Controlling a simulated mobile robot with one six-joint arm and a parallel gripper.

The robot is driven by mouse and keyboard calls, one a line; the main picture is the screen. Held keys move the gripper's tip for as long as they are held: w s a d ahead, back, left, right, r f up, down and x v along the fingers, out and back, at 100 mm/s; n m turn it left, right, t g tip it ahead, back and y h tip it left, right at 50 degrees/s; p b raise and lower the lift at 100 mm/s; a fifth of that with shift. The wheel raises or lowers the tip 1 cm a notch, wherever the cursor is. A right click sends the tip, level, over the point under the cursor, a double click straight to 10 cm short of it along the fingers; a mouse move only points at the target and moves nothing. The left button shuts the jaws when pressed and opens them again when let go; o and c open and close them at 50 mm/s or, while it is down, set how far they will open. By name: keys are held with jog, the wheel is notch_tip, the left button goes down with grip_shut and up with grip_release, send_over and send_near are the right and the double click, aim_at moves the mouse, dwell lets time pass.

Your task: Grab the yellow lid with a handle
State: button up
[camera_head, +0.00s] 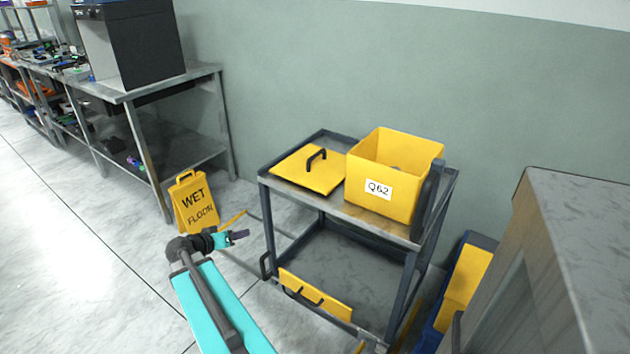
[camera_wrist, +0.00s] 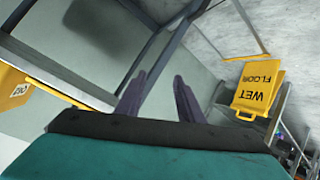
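The yellow lid (camera_head: 303,174) is a flat square panel with a black arched handle (camera_head: 316,159) on top. It lies on the left half of the cart's top, beside the yellow bin (camera_head: 390,172) labelled Q62. My gripper (camera_head: 239,235) is left of the cart and lower than its top, apart from the lid. In the wrist view my gripper's two dark fingers (camera_wrist: 160,98) stand apart with nothing between them. The lid is not clearly seen in the wrist view.
The grey metal cart (camera_head: 270,205) stands against the wall, with another yellow panel with a black handle (camera_head: 315,293) low at its front. A wet floor sign (camera_head: 193,204) stands to the left; it also shows in the wrist view (camera_wrist: 259,91). A grey cabinet (camera_head: 570,240) is at right.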

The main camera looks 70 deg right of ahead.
jog(key=s+d+r+m+h+b, duration=0.1)
jog(key=s+d+r+b, duration=0.1)
jog(key=d+r, duration=0.1)
jog(key=s+d+r+m+g+h+b, duration=0.1)
jog(key=s+d+r+m+b, duration=0.1)
jog(key=d+r, duration=0.2)
jog(key=s+d+r+m+h+b, duration=0.1)
jog(key=s+d+r+h+b, duration=0.1)
jog(key=d+r, duration=0.2)
jog(key=shift+d+m, duration=0.4)
jog(key=shift+d, duration=0.35)
jog(key=m+g+h+b, duration=0.2)
jog(key=m+b, duration=0.1)
jog(key=b, duration=0.1)
send_near(316, 155)
jog(key=shift+w+a+f, duration=0.15)
jog(key=shift+w+a, duration=0.35)
jog(key=shift+a, duration=0.1)
jog(key=shift+w+a+f, duration=0.15)
jog(key=shift+w+a, duration=0.3)
jog(key=shift+a, duration=0.2)
jog(key=shift+d, duration=0.1)
jog(key=x, duration=0.8)
jog(key=shift+s+f+b, duration=0.1)
jog(key=shift+f+b, duration=0.05)
jog(key=shift+b, duration=0.2)
jog(key=shift+s+d, duration=0.1)
jog(key=shift+d, duration=0.1)
